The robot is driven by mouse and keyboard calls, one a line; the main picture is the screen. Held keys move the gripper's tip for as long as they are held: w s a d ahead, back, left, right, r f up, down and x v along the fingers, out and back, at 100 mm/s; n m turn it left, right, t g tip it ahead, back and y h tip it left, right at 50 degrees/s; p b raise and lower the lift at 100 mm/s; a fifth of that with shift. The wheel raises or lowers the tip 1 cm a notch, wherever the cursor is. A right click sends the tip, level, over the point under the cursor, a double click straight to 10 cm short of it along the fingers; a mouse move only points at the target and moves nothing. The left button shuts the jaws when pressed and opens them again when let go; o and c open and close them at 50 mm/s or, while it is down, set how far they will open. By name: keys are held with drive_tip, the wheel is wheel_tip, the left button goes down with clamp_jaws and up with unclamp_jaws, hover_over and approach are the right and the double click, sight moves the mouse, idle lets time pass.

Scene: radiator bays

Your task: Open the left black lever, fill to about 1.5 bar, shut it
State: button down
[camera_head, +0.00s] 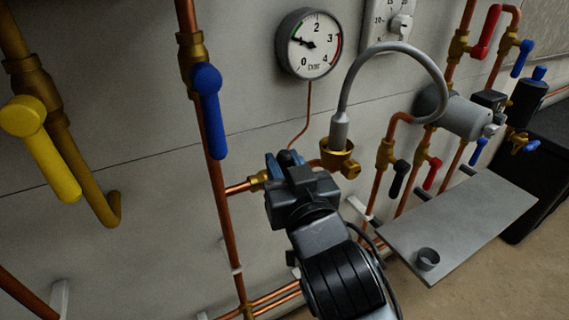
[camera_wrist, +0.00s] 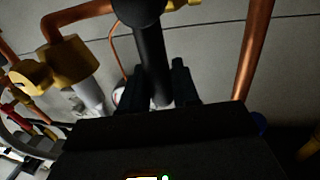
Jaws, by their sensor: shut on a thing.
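My gripper (camera_head: 286,162) is shut on the left black lever (camera_wrist: 150,50), which runs between the two fingers in the wrist view. In the head view my gripper hides nearly all of this lever; its brass valve (camera_head: 258,181) shows just left, on a horizontal copper pipe. I cannot tell the lever's exact angle to the pipe. The pressure gauge (camera_head: 309,44) is on the wall above; its needle points left, near the 1 mark. A grey flexible hose (camera_head: 349,83) arches from a brass fitting (camera_head: 338,158) right of my gripper.
Another black lever (camera_head: 400,178) and a red lever (camera_head: 432,174) hang to the right. A blue lever (camera_head: 210,110) and a yellow lever (camera_head: 48,150) are to the left. A grey shelf (camera_head: 460,225) with a small cup (camera_head: 428,259) juts out at the right.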

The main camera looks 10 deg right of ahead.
drive_tip(key=shift+a, duration=0.15)
drive_tip(key=s+a+f+n+b, duration=0.1)
drive_tip(key=a+n, duration=0.1)
drive_tip(key=n, duration=0.3)
drive_tip(key=s+a+f+n+t+y+b, duration=0.1)
drive_tip(key=a+f+n, duration=0.1)
drive_tip(key=n, duration=0.4)
drive_tip(key=shift+a+y+b, duration=0.3)
drive_tip(key=shift+a, duration=0.3)
drive_tip(key=shift+n, duration=0.3)
drive_tip(key=c, duration=1)
unclamp_jaws()
drive_tip(key=shift+b+v, duration=0.9)
drive_tip(key=shift+v, duration=3.05)
